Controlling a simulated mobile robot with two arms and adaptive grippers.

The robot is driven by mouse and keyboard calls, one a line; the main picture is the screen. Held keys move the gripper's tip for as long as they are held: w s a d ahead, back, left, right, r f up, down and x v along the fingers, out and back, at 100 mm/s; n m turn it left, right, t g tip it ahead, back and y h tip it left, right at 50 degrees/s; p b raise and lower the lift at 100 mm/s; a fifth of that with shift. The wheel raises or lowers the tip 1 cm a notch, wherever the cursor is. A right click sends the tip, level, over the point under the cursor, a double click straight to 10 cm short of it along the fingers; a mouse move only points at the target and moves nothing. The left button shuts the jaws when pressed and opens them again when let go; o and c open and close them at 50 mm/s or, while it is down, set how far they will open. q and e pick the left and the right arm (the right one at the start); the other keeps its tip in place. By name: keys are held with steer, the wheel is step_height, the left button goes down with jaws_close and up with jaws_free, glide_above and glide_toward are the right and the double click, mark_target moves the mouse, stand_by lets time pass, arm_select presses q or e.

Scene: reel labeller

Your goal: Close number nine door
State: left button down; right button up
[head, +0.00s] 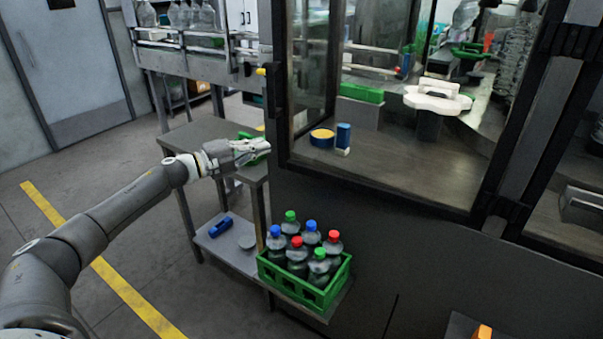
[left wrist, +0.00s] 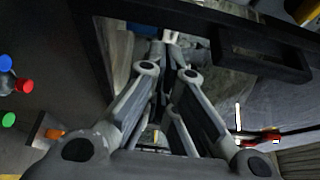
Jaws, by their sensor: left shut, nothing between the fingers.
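The labeller has tall black-framed, see-through door panels. The large front frame (head: 385,195) fills the middle of the head view, with a dark handle-like block (head: 273,92) on its left post. No number nine is legible, and I cannot tell which door it is or how far it stands open. My left gripper (head: 266,146) is shut and empty, pointing right, just left of the frame's lower left corner. In the left wrist view its fingers (left wrist: 172,45) come together in front of a black frame with a boxy dark block (left wrist: 258,55). My right gripper is not in view.
A green crate (head: 300,288) of bottles with coloured caps stands on a low shelf below my gripper. A grey side table (head: 197,133) is behind my forearm. Inside the machine are a yellow-blue roll (head: 321,137) and a white star wheel (head: 437,97). Floor at left is clear.

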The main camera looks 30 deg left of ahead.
arm_select(q)
steer(key=s+a+b, duration=0.2)
steer(key=a+b, duration=0.1)
steer(key=a, duration=0.6)
steer(key=s+d+r+n+t+y, duration=0.1)
steer(key=s+d+n+y, duration=0.15)
steer(key=d, duration=0.25)
steer(key=s+d+r+n+y+p, duration=0.1)
steer(key=d+r+y, duration=0.15)
steer(key=d, duration=0.35)
steer(key=s+d+n+t+y, duration=0.1)
steer(key=s+d+n+y, duration=0.15)
steer(key=d, duration=0.25)
steer(key=p, duration=0.6)
glide_toward(297, 126)
steer(key=shift+m, duration=0.3)
steer(key=w, duration=0.5)
steer(key=shift+w+d+r, duration=0.15)
steer(key=shift+d+r, duration=0.05)
steer(key=shift+r, duration=0.1)
steer(key=shift+w+f, duration=0.15)
steer(key=shift+w, duration=0.9)
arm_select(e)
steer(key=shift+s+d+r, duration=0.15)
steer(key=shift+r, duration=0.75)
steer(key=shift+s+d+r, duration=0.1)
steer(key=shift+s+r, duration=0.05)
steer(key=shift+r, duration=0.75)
